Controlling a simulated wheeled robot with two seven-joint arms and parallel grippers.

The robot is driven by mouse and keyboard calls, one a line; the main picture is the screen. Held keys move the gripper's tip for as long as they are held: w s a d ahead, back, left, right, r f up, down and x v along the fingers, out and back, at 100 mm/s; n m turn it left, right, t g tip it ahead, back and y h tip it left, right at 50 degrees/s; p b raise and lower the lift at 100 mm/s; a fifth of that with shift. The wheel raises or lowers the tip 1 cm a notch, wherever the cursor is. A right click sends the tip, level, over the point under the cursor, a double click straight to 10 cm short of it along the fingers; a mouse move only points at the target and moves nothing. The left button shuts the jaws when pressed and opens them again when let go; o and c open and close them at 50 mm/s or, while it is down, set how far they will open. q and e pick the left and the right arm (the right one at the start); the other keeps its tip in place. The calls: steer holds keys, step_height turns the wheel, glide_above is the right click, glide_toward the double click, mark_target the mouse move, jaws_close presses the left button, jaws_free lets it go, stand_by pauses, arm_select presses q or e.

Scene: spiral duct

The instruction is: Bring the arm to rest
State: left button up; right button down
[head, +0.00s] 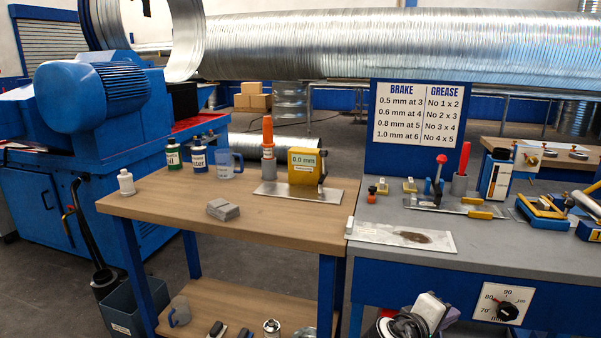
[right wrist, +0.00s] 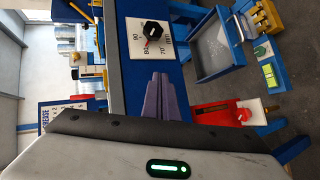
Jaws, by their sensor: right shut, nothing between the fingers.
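My right gripper (right wrist: 160,82) shows in the right wrist view with its two purple-grey fingers together and nothing between them. In the head view, white and black parts of my right arm (head: 430,310) show at the bottom edge, in front of the right bench and left of its dial (head: 505,305). The fingertips cannot be made out clearly there. In the right wrist view the dial (right wrist: 152,32) lies beyond the fingertips, apart from them. My left gripper is in neither view.
The wooden bench (head: 190,188) holds bottles, a jug, a grey block and a yellow gauge (head: 304,166). The grey-topped bench (head: 480,232) carries tools and a metal plate (head: 400,236). An open blue tray (right wrist: 212,50) and a red piece (right wrist: 215,112) show in the right wrist view.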

steer(key=s+a+f+y+p, duration=0.1)
steer(key=s+a+f+y, duration=0.3)
steer(key=s+f, duration=0.4)
steer(key=s+a+f+y, duration=0.4)
steer(key=s+f, duration=0.3)
steer(key=f, duration=0.4)
steer(key=s+a+m+y+p, duration=0.1)
steer(key=s+a+m+y, duration=0.3)
steer(key=s, duration=1.2)
steer(key=a+y, duration=0.2)
steer(key=a, duration=0.2)
steer(key=shift+s+r+t, duration=0.2)
steer(key=shift+r+t, duration=0.1)
steer(key=shift+t, duration=0.1)
